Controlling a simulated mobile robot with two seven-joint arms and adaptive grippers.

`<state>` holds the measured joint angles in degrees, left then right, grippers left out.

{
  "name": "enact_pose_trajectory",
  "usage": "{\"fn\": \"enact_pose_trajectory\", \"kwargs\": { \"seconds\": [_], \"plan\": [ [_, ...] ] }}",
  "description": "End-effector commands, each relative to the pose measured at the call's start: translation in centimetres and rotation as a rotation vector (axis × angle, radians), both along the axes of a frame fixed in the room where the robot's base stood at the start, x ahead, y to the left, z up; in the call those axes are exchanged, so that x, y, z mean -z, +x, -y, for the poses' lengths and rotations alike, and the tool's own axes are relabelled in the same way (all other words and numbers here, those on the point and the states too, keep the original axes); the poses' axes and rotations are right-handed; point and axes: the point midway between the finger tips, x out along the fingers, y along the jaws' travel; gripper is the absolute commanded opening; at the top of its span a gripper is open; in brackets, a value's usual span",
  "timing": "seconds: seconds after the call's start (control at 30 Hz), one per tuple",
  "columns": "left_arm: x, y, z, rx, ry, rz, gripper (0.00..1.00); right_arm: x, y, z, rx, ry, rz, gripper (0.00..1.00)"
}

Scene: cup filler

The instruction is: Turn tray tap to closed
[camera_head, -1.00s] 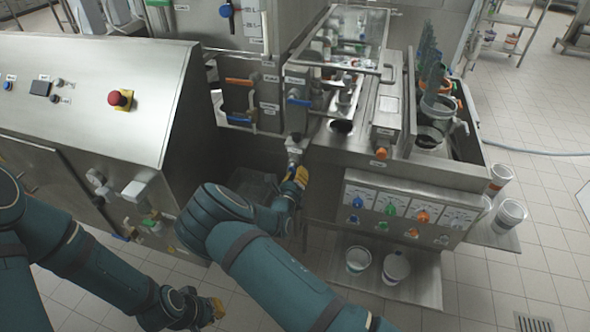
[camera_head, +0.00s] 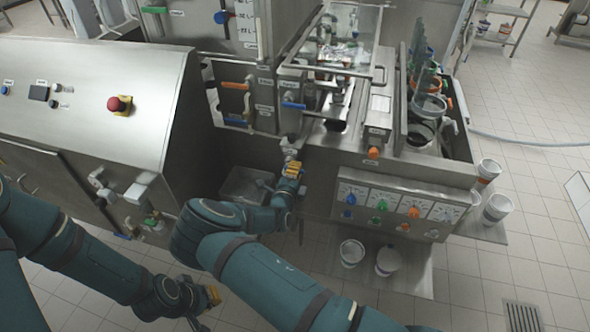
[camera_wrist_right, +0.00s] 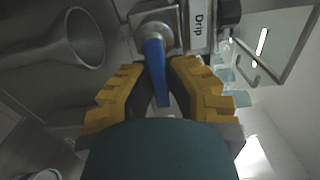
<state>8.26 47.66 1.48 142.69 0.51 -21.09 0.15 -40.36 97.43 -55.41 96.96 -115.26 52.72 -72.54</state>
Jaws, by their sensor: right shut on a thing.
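The tap (camera_wrist_right: 155,38) has a blue lever handle (camera_wrist_right: 155,75) in the right wrist view, beside a label reading "Drip" (camera_wrist_right: 198,25). The lever runs from the round tap body down between my yellow fingers. My right gripper (camera_wrist_right: 158,68) is shut on the lever. In the head view my right gripper (camera_head: 293,168) is at the tap low on the machine's front, and the lever there is hidden by the gripper. My left gripper (camera_head: 210,296) is low in the head view, away from the tap; its jaw opening cannot be made out.
A grey metal basin (camera_head: 245,187) lies under the machine left of my right gripper. A control cabinet (camera_head: 90,100) with a red button (camera_head: 119,105) stands left. A dial panel (camera_head: 395,212) is at the right, with two white buckets (camera_head: 352,253) below.

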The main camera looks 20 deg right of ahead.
Motion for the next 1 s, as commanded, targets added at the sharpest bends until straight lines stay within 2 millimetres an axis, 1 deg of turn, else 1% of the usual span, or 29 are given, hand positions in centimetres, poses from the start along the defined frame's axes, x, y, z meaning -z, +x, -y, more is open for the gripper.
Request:
{"fn": "enact_pose_trajectory", "kwargs": {
  "seconds": [0.2,0.63,0.67,0.7,0.73,1.0],
  "plan": [
    [-0.26,-0.02,-0.01,0.0,-0.001,0.0,0.0,-0.28,0.05,0.07,0.001,-0.036,-0.021,0.0],
    [-0.27,-0.02,-0.02,-0.001,0.0,0.0,0.0,-0.3,0.06,0.07,0.001,-0.042,-0.025,0.0],
    [-0.27,-0.01,-0.03,-0.001,0.0,0.0,0.0,-0.31,0.06,0.07,0.001,-0.042,-0.025,0.22],
    [-0.27,-0.02,-0.02,-0.001,0.0,0.0,0.0,-0.3,0.06,0.06,0.001,-0.041,-0.024,0.36],
    [-0.27,-0.01,-0.03,-0.001,0.0,0.0,0.0,-0.29,0.05,0.06,0.001,-0.041,-0.024,0.45],
    [-0.27,-0.01,-0.04,-0.001,0.0,0.0,0.0,-0.2,0.02,0.01,0.0,-0.04,-0.026,0.45]
  ]
}}
